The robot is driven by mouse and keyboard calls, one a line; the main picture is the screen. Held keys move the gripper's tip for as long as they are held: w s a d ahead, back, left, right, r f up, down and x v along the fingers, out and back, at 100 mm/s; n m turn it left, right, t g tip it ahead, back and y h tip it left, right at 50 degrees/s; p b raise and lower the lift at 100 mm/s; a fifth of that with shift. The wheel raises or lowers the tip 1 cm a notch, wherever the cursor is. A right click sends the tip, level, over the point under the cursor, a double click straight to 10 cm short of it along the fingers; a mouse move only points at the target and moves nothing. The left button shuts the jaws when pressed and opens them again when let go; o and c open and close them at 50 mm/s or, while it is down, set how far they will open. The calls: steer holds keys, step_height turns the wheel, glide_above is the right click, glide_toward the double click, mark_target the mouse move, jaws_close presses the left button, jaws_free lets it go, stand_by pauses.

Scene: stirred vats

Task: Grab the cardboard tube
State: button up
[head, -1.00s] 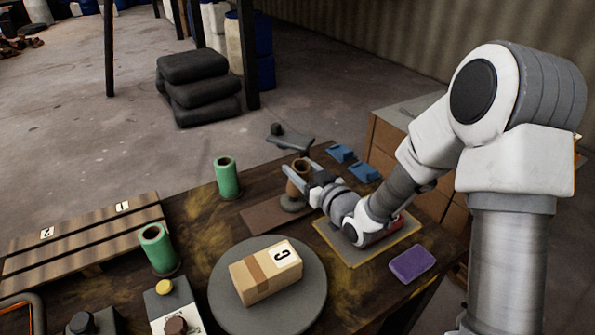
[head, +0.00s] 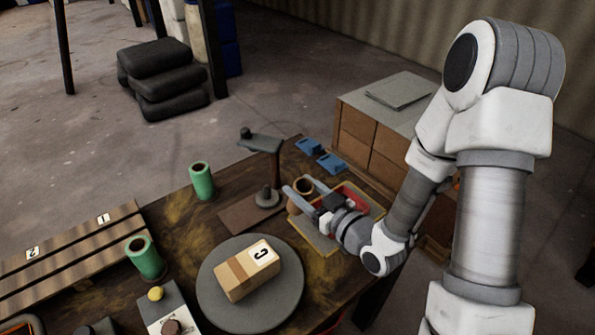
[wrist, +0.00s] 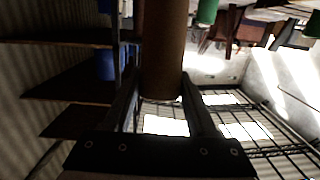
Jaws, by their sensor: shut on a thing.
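The cardboard tube (head: 303,184) is brown and hollow, its open top showing between my gripper's fingers in the head view. My gripper (head: 303,193) is shut on it, just right of the dark stand (head: 268,196). In the wrist view the tube (wrist: 164,50) runs between the two fingers (wrist: 160,98), and its end shows near the fingertips. The tube's lower part is partly hidden by a finger in the head view, so I cannot tell exactly how high it is held.
A red tray (head: 372,206) lies beside and under my gripper. Two green tubes (head: 202,181) (head: 145,257) stand to the left. Blue pieces (head: 331,162) lie at the back edge. Drawers (head: 372,140) stand behind.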

steer(key=shift+r+p+v, duration=0.2)
steer(key=shift+p+v, duration=0.8)
steer(key=shift+p, duration=1.7)
steer(key=p+v, duration=0.1)
steer(key=v, duration=0.2)
steer(key=shift+s+f, duration=0.1)
steer(key=shift+s, duration=0.05)
steer(key=shift+s+d+p, duration=0.1)
steer(key=shift+p, duration=0.55)
steer(key=s+d+r+g+h+p, duration=0.1)
steer(key=p, duration=0.3)
steer(key=shift+s, duration=0.15)
steer(key=s+p, duration=0.1)
steer(key=p, duration=0.1)
steer(key=s+d+g+h+p, duration=0.1)
steer(key=p, duration=0.2)
steer(key=shift+d+r+g, duration=0.25)
steer(key=shift+d+g, duration=0.05)
steer(key=shift+w, duration=0.15)
